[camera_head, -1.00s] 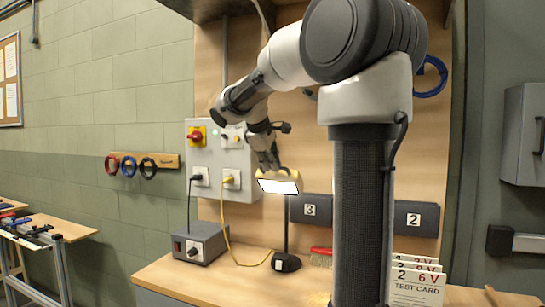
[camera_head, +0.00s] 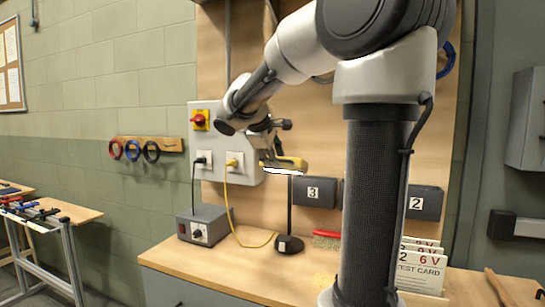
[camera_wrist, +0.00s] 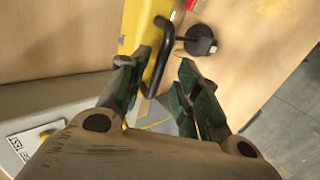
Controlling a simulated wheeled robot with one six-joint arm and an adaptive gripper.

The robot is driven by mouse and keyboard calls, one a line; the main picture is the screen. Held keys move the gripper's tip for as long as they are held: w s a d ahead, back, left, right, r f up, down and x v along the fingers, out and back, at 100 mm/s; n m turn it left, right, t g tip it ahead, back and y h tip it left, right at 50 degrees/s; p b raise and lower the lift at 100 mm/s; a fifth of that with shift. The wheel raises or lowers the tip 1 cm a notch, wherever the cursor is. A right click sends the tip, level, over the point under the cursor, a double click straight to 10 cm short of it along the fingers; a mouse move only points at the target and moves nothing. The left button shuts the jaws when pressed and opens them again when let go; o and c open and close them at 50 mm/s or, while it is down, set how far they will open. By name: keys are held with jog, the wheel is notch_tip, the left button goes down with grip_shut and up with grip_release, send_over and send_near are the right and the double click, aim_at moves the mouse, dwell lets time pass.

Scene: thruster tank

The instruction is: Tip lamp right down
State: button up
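The lamp has a yellow head (camera_head: 290,163) on a thin dark upright with a round black base (camera_head: 289,244) on the bench. In the head view its bright face shows as a thin white strip along the underside. In the wrist view the yellow head (camera_wrist: 137,22) is at the top, with a bent black handle (camera_wrist: 166,55) reaching between my fingers. My gripper (camera_head: 274,153) is at the lamp head's left end. In the wrist view its fingers (camera_wrist: 165,75) are apart; the handle lies close to the left finger, with a gap to the right one. Contact is unclear.
A grey control box (camera_head: 229,140) with a red knob is on the panel behind. A red brush (camera_head: 327,240) and test cards (camera_head: 421,268) are to the right.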

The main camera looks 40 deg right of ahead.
jog(key=v, duration=1.2)
jog(key=shift+w, duration=0.1)
jog(key=s+a+f+m+y, duration=0.2)
jog(key=s+f+m+y, duration=0.1)
jog(key=s+f, duration=0.7)
jog(key=s+a+f+m+y, duration=0.3)
jog(key=s+f+y, duration=0.1)
jog(key=s+f, duration=0.7)
jog(key=shift+a+f+m, duration=0.2)
jog(key=shift+a+m, duration=0.1)
jog(key=shift+g, duration=0.3)
